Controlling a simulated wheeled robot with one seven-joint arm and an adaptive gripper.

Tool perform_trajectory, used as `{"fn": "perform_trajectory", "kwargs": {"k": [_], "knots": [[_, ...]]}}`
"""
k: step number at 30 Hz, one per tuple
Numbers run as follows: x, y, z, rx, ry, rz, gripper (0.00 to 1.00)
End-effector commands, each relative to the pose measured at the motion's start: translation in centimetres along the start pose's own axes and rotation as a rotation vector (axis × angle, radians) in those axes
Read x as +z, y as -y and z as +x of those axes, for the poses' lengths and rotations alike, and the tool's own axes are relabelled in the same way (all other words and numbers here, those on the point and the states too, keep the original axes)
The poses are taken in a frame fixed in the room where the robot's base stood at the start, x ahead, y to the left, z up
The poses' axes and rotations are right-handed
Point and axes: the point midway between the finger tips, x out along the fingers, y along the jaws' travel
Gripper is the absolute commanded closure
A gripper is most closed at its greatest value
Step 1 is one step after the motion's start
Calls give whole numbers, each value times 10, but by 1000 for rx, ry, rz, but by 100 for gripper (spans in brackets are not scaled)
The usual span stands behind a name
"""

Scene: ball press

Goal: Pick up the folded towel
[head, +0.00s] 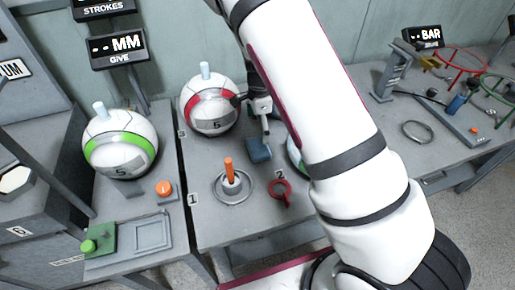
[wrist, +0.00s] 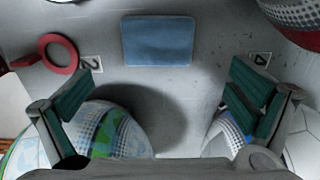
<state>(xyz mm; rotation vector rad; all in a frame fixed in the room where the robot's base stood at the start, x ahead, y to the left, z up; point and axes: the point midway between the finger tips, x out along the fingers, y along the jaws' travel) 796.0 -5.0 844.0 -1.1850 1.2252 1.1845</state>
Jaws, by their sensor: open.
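The folded towel (wrist: 158,40) is a flat blue rectangle lying on the grey bench top, ahead of my gripper in the upper middle of the wrist view. In the head view it is a small blue patch (head: 258,150) just left of my arm. My gripper (wrist: 162,78) is open, with its two green-padded fingers wide apart. The towel lies beyond the fingertips and is not between the pads. Nothing is held.
A red ring (head: 281,190) lies near the towel. A red-banded ball (head: 210,105) stands close by. In the wrist view, a patterned ball (wrist: 112,130) and a white ball (wrist: 303,148) sit near the fingers. An orange peg (head: 229,170) stands at the left.

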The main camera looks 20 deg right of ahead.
Motion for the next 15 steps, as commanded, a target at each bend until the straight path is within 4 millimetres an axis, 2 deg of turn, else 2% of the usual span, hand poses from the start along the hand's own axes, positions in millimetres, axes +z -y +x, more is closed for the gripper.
{"fn": "perform_trajectory", "kwargs": {"k": [3,11,15], "knots": [[-1,-1,22,3,-1,1,0],[0,-1,42,1,1,-1,0],[2,-3,58,3,0,-2,0]]}}
